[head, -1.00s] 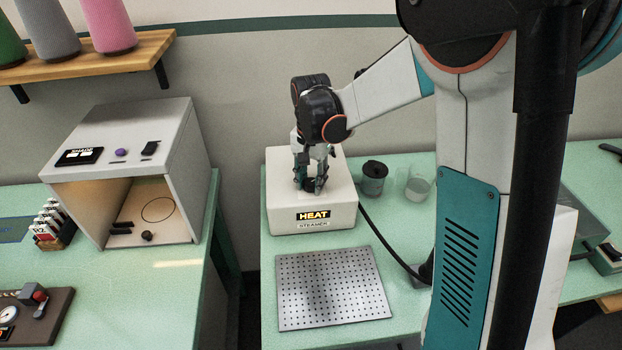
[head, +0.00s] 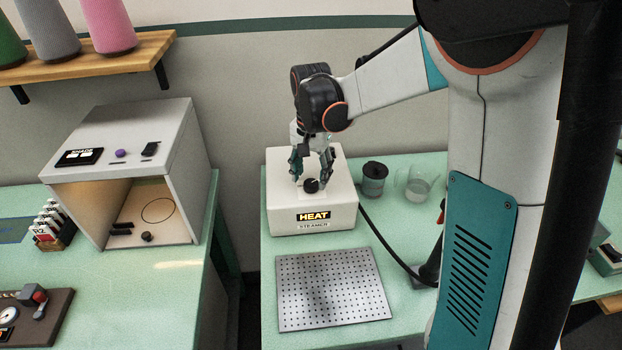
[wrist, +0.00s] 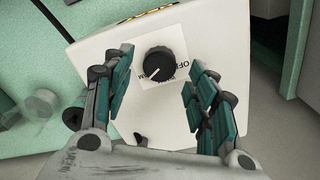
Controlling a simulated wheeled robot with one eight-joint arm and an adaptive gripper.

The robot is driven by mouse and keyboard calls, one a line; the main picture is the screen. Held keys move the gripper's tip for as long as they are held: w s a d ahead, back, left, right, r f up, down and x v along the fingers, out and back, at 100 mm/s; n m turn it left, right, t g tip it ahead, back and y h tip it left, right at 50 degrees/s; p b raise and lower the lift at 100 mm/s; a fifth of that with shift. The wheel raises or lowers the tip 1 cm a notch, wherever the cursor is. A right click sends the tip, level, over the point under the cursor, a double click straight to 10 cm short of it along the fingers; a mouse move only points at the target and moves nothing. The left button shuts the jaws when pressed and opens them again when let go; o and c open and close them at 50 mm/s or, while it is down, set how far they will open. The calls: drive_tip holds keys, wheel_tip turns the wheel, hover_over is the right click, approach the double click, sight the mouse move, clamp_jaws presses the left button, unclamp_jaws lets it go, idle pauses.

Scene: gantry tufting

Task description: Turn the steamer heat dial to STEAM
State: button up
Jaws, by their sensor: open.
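The steamer (head: 285,215) is a white box with a HEAT label and a STEAMER label on its front. It stands on the green bench. Its black heat dial (head: 311,185) is on top; in the wrist view the dial (wrist: 158,64) sits on a white plate with OFF lettering partly readable and other lettering beside the knob too small to read. My gripper (head: 313,178) is just above the dial, pointing down. In the wrist view my gripper (wrist: 155,85) is open, with one teal-padded finger on each side of the dial and gaps between them and the knob.
A perforated metal plate (head: 333,290) lies in front of the steamer. A dark canister (head: 374,180) and a clear jug (head: 417,184) stand to its right, and a black hose runs along its right side. A shade box (head: 185,160) stands on the left bench.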

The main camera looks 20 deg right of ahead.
sight(311, 183)
wheel_tip(311, 183, up, 10)
drive_tip(key=shift+f, duration=0.25)
idle(0.4)
drive_tip(key=s+f+n+t+b, duration=0.2)
drive_tip(key=s+n+t, duration=0.5)
drive_tip(key=s, duration=1.5)
drive_tip(key=shift+s+f+n+b, duration=0.25)
drive_tip(key=shift+f+n+b, duration=0.15)
drive_tip(key=shift+n+b, duration=0.3)
